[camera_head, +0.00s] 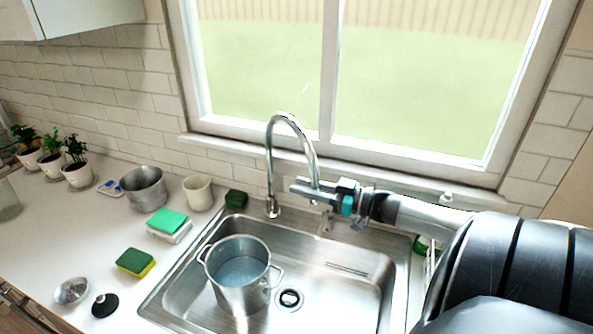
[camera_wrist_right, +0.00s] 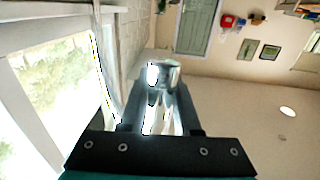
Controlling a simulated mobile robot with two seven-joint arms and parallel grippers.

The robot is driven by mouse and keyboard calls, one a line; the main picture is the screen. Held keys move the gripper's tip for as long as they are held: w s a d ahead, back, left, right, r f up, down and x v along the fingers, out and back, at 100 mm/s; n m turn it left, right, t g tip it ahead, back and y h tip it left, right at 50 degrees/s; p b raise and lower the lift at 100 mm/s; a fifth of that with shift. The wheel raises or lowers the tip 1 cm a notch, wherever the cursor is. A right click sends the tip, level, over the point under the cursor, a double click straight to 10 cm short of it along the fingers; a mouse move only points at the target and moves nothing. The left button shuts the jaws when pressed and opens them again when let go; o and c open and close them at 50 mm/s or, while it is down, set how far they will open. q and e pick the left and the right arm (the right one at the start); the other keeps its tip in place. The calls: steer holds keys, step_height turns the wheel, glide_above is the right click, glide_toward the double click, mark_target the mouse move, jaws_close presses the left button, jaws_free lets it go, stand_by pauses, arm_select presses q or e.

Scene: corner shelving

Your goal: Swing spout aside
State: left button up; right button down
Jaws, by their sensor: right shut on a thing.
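The chrome spout (camera_head: 291,121) is a tall curved tap at the back of the steel sink. It rises from its base, arches over and comes down on the right, above the basin. My right gripper (camera_head: 308,189) comes in from the right and is shut on the spout's down-hanging end. In the right wrist view, the shiny spout (camera_wrist_right: 163,72) sits between the two fingers of my right gripper (camera_wrist_right: 161,110). My left gripper is not in view.
A metal pot (camera_head: 241,297) with water stands in the sink (camera_head: 345,312), left of the drain. A green-yellow sponge (camera_head: 135,263), a white cup (camera_head: 198,192), a grey pot (camera_head: 144,189) and potted plants (camera_head: 76,172) are on the left counter. The window (camera_head: 370,80) is close behind the spout.

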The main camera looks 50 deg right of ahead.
steer(key=shift+s+a+f, duration=0.1)
steer(key=shift+s+f, duration=0.1)
steer(key=shift+f, duration=0.2)
steer(key=c, duration=0.9)
jaws_free()
steer(key=shift+s, duration=0.15)
steer(key=shift+c, duration=0.2)
steer(key=shift+o, duration=0.7)
steer(key=shift+s+r, duration=0.2)
steer(key=shift+o, duration=0.7)
steer(key=shift+r, duration=0.1)
steer(key=shift+o, duration=0.2)
steer(key=shift+w, duration=0.25)
steer(key=v, duration=1.5)
steer(key=shift+p, duration=0.3)
steer(key=shift+s, duration=0.1)
